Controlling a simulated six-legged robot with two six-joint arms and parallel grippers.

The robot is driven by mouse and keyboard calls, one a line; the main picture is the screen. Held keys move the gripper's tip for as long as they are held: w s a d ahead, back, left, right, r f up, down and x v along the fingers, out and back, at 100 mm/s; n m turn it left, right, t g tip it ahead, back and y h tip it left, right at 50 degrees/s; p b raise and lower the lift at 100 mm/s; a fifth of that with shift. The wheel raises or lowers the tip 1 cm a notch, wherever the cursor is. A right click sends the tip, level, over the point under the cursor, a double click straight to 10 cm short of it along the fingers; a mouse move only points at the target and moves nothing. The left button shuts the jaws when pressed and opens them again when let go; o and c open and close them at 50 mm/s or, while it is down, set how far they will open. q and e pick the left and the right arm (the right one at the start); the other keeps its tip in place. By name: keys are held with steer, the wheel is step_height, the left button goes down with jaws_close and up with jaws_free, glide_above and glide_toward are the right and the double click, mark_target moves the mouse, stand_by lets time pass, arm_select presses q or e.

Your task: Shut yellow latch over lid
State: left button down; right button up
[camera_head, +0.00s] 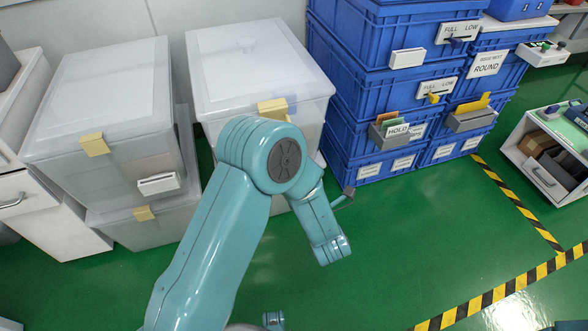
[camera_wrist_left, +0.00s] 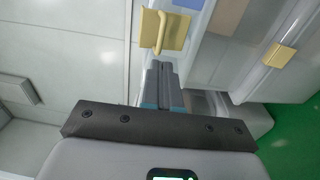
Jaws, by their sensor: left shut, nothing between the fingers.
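A translucent white bin (camera_head: 215,105) with a pale lid (camera_head: 250,60) stands at the upper middle of the head view. Its yellow latch (camera_head: 272,107) is at the front rim, partly behind my arm. In the left wrist view a yellow latch (camera_wrist_left: 165,32) with a raised, curved handle shows just beyond my left fingertips; whether it touches them I cannot tell. A second yellow latch (camera_wrist_left: 279,55) lies on an edge to the right. My left gripper (camera_wrist_left: 162,68) is shut and empty. In the head view my arm hides the left fingers.
Another translucent bin stack (camera_head: 105,100) with yellow latches stands at the left. Blue crates (camera_head: 375,70) rise to the right, and a white open cabinet (camera_head: 550,165) stands beyond. The green floor (camera_head: 400,240) in front is clear, with yellow-black tape.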

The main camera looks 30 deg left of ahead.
arm_select(q)
steer(key=b, duration=0.3)
glide_toward(274, 116)
steer(key=w+a+f, duration=0.1)
steer(key=w+a, duration=0.1)
steer(key=a, duration=0.1)
steer(key=shift+d+f, duration=0.2)
steer(key=shift+p, duration=0.3)
steer(key=p, duration=0.2)
steer(key=r+g+h+p, duration=0.1)
steer(key=p, duration=0.1)
steer(key=a+r+p, duration=0.1)
steer(key=p, duration=0.1)
steer(key=shift+w+r+h+p, duration=0.25)
steer(key=shift+w+h+p, duration=0.05)
steer(key=shift+w, duration=0.05)
steer(key=shift+r+g, duration=0.1)
steer(key=shift+g, duration=0.2)
steer(key=shift+w+a, duration=0.2)
steer(key=shift+w, duration=0.05)
steer(key=shift+d, duration=0.15)
